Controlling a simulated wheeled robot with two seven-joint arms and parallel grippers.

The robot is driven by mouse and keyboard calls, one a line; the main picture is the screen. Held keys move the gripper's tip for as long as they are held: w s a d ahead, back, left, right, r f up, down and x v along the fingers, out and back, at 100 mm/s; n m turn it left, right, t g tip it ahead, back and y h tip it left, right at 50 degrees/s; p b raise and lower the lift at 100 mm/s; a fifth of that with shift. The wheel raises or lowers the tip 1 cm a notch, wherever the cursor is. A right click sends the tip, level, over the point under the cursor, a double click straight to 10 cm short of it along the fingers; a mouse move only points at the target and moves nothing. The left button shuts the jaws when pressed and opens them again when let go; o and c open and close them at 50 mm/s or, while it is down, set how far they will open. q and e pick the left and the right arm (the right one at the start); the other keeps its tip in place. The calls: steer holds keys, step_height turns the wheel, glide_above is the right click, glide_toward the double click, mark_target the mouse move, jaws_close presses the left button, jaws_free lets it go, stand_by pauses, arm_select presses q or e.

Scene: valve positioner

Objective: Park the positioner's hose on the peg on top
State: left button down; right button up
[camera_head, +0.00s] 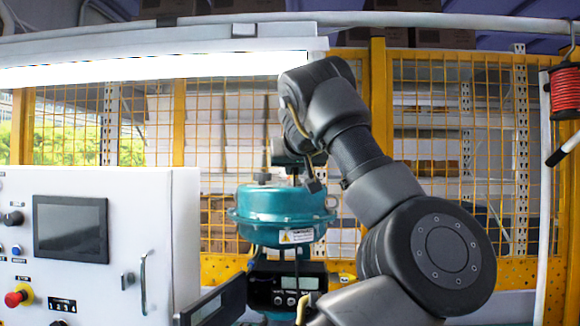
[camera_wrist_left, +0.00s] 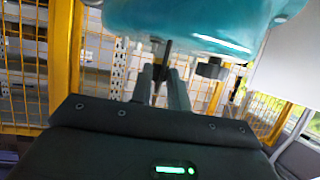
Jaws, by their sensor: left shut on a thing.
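The teal actuator (camera_head: 282,208) stands in the middle of the head view, with the black positioner (camera_head: 287,285) below it. A peg-like upright (camera_head: 264,166) rises from its top, left of my gripper. In the left wrist view, a short dark knob (camera_wrist_left: 210,69) shows beside the teal dome (camera_wrist_left: 195,22), apart from my fingers. My left gripper (camera_head: 293,174) is over the top of the actuator. In the wrist view its fingers (camera_wrist_left: 164,88) are shut on a thin dark piece, apparently the hose's end (camera_wrist_left: 162,62). The hose's full run is unclear. My right gripper is not in view.
A white control cabinet (camera_head: 120,235) stands at the left with a screen and buttons. A yellow mesh fence (camera_head: 460,150) runs behind. A lit lamp bar (camera_head: 150,68) hangs overhead. A red coil (camera_head: 565,90) hangs at the far right.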

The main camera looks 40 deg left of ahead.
arm_select(q)
steer(key=shift+w+f+p, duration=0.1)
steer(key=shift+f+p, duration=0.3)
steer(key=shift+w+d+r+p, duration=0.2)
steer(key=shift+r+p, duration=0.15)
steer(key=shift+r, duration=0.15)
steer(key=shift+w+d+r, duration=0.1)
steer(key=shift+r, duration=0.25)
steer(key=shift+d+r+p, duration=0.35)
steer(key=shift+r, duration=0.2)
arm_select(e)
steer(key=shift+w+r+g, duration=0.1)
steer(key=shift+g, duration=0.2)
arm_select(q)
steer(key=shift+a, duration=0.1)
steer(key=shift+a+r, duration=0.1)
steer(key=shift+r, duration=0.05)
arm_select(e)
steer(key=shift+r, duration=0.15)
